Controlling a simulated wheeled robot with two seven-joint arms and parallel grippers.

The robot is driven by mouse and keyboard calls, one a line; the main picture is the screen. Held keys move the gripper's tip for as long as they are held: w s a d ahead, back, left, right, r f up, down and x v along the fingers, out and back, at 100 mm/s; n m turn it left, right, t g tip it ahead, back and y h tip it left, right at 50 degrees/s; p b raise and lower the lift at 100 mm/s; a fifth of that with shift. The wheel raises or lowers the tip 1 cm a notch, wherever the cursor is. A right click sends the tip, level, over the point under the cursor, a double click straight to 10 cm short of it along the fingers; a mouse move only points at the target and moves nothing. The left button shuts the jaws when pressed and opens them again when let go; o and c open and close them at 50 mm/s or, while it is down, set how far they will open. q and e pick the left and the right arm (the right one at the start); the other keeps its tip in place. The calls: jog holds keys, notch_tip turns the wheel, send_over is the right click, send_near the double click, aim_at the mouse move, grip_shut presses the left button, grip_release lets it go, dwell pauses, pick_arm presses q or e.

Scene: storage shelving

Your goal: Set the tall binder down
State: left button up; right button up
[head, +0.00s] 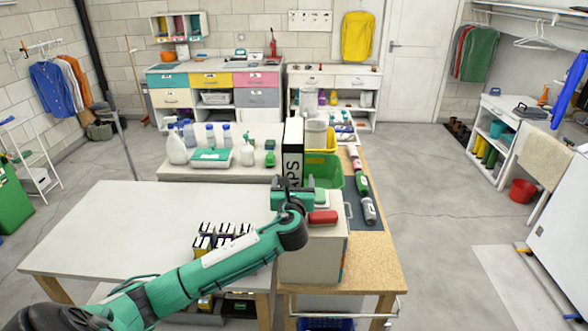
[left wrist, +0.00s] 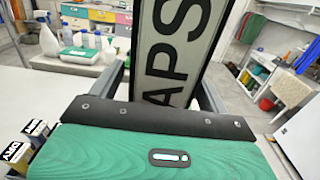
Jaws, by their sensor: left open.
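The tall binder (head: 293,140) is upright, white with a dark edge and large "APS" lettering on its spine. In the left wrist view the binder (left wrist: 175,55) fills the middle, its lower end hidden behind my gripper's palm. My left gripper (head: 293,182) is open, with one finger on each side of the binder. A gap shows beside the right finger; contact on the left is unclear. What the binder rests on is hidden. My right gripper is not in view.
A white box-like unit (head: 312,262) with a red item (head: 323,217) on top stands below the gripper. A green bin (head: 328,172) is just right of the binder. Small labelled boxes (head: 222,237) stand on the white table (head: 110,225), whose left part is clear.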

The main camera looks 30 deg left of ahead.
pick_arm(q)
jog(key=x, duration=0.2)
jog(key=shift+w+a, duration=0.1)
jog(key=shift+w, duration=0.15)
jog(key=shift+c, duration=0.5)
jog(key=shift+r, duration=0.1)
jog(key=c, duration=1.4)
